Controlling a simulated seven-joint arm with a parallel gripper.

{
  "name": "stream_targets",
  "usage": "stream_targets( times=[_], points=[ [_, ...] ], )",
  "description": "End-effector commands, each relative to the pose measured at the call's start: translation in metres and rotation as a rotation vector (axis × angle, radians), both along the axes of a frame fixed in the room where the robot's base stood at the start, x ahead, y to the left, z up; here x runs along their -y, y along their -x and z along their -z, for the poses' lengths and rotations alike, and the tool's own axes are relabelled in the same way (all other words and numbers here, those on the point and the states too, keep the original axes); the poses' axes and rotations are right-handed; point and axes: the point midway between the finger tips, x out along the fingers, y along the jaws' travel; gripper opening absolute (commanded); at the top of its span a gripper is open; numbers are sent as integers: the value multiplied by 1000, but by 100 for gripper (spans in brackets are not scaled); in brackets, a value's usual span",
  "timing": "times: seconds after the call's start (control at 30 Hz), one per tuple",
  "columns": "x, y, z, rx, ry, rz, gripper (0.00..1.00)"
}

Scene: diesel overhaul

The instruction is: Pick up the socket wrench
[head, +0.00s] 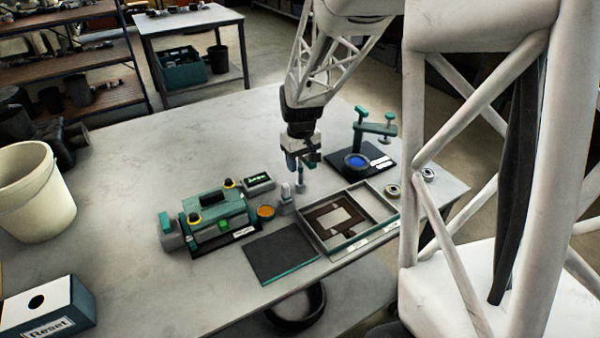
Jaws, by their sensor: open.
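My gripper (302,162) hangs over the workbench (130,170), pointing down, with its jaws open. A slim upright piece with a teal lower part (301,183) shows just below the jaws. It may be the socket wrench, but it is too small to tell, and I cannot tell whether it touches the fingers. A small grey upright block (286,196) stands just left of it. No other thing in view is clearly a socket wrench.
A green-and-grey device (215,215) stands left of my gripper. A dark mat (281,257) and a framed tray (312,238) lie in front. A teal stand (375,129) with a blue disc is behind right. A white bucket (27,195) and Reset box (48,308) are left.

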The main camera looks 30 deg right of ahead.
Motion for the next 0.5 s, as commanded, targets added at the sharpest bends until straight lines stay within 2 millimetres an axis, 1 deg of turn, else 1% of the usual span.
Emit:
stream_targets(
  times=[0.47, 0.5],
  points=[
    [0, 0, 0, 1, 0, 0, 51],
    [0, 0, 0, 1, 0, 0, 48]
  ],
)
